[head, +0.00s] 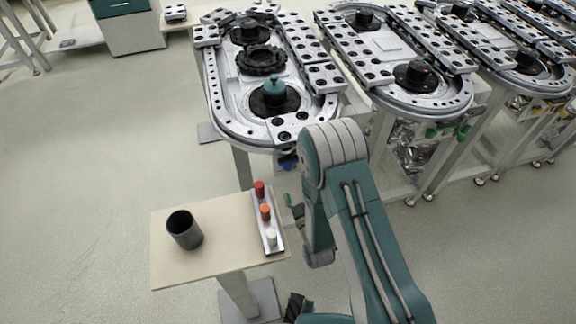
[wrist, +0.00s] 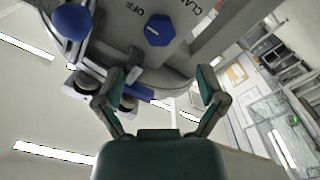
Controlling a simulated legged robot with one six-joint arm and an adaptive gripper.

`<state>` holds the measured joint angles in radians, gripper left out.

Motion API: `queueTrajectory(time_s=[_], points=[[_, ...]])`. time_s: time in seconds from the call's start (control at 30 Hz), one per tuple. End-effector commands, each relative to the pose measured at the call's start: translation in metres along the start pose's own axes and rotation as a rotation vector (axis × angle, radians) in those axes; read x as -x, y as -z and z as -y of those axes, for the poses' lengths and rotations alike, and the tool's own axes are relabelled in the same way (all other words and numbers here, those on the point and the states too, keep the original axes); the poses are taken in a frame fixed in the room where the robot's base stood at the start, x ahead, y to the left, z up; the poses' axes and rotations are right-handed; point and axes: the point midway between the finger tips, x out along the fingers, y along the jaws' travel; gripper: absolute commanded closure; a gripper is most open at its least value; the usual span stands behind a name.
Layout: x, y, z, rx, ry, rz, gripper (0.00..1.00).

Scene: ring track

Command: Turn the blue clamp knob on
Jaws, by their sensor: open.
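The blue clamp knob (wrist: 158,30) shows at the top of the wrist view, on a grey panel under the track. "OFF" is printed beside it on the left, and part of a "CLAMP" label shows above right. A pale mark crosses the knob's face. My gripper (wrist: 165,85) is open and empty, its two fingers apart below the knob in the picture and not touching it. In the head view a small blue patch (head: 287,162) shows under the near end of the track, but I cannot tell if it is the knob. My arm mostly hides the gripper there.
A second blue round part (wrist: 72,20) is at the upper left of the wrist view. The ring track (head: 262,140) stands ahead. A small table (head: 215,260) with a dark cup (head: 184,230) and a strip of coloured pieces (head: 266,228) stands left of my arm.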

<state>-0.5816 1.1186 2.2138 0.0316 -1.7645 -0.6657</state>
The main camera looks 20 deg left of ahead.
Motion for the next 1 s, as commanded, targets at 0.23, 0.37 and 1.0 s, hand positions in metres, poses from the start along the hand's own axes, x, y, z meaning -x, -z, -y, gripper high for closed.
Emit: queueTrajectory(time_s=[0.23,0.37,1.0], points=[[-0.049,0.001,0.002,0.002,-0.001,-0.001,0.10],[-0.070,0.001,0.002,0.002,0.000,0.000,0.10],[-0.089,0.001,0.002,0.001,0.001,0.002,0.77]])
